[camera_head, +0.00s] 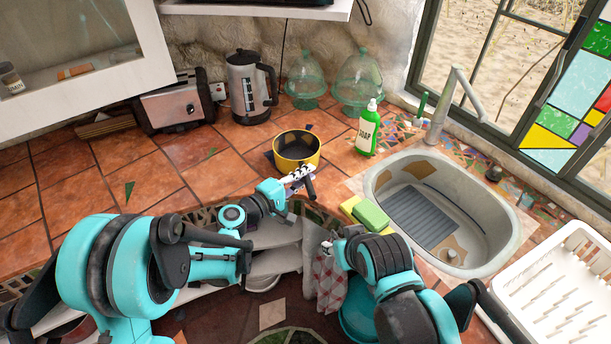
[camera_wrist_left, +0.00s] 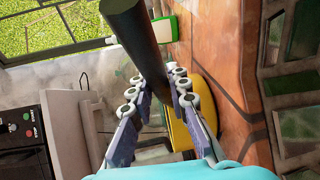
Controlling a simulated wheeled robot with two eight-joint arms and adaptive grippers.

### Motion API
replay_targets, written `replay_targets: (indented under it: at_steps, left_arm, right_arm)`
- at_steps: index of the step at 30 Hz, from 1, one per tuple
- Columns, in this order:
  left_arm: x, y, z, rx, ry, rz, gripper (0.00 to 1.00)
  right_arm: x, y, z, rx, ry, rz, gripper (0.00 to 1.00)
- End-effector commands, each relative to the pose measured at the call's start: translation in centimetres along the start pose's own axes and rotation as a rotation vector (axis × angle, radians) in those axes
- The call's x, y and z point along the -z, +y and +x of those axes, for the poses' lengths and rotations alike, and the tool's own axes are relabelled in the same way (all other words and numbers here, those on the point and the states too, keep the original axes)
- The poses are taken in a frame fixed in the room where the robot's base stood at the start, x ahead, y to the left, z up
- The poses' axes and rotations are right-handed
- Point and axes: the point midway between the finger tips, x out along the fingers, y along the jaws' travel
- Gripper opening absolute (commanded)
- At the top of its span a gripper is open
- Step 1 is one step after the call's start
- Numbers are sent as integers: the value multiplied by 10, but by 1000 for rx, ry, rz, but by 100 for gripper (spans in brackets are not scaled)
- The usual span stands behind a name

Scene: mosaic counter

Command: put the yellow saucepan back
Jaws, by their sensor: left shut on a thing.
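The yellow saucepan (camera_head: 284,154), dark inside, is upright at the middle of the tiled counter, left of the soap bottle. I cannot tell whether its base touches the counter. My left gripper (camera_head: 300,174) is at its near side, shut on its dark handle (camera_head: 310,188). In the left wrist view, the handle (camera_wrist_left: 136,35) runs between the fingers (camera_wrist_left: 155,98), with part of the yellow pan (camera_wrist_left: 180,128) behind them. My right arm comes in at the lower right; its gripper (camera_head: 327,246) is low by the counter's front, too unclear to read.
A green soap bottle (camera_head: 368,130), glass domes (camera_head: 358,80), a kettle (camera_head: 250,88) and a toaster (camera_head: 178,104) stand behind. Sponges (camera_head: 371,215) lie by the sink (camera_head: 503,246). A white dish rack (camera_head: 562,290) is at right. Counter tiles (camera_head: 150,165) at left are clear.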

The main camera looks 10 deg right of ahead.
Motion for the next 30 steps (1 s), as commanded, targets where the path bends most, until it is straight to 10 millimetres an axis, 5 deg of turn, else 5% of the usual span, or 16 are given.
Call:
replay_targets:
  at_steps: [2,3,5,17,30]
  left_arm:
    - [0,-2,0,-1,0,1,0]
    - [0,-2,0,0,0,0,27]
    - [0,-2,0,0,0,0,37]
    - [1,1,-6,0,2,0,37]
    - [1,2,-95,0,4,0,37]
  right_arm:
    - [-2,0,2,0,0,0,40]
    - [-1,0,2,0,0,0,40]
    - [-1,0,1,0,0,0,40]
    - [1,0,-2,0,0,0,40]
    - [11,0,-15,0,0,0,40]
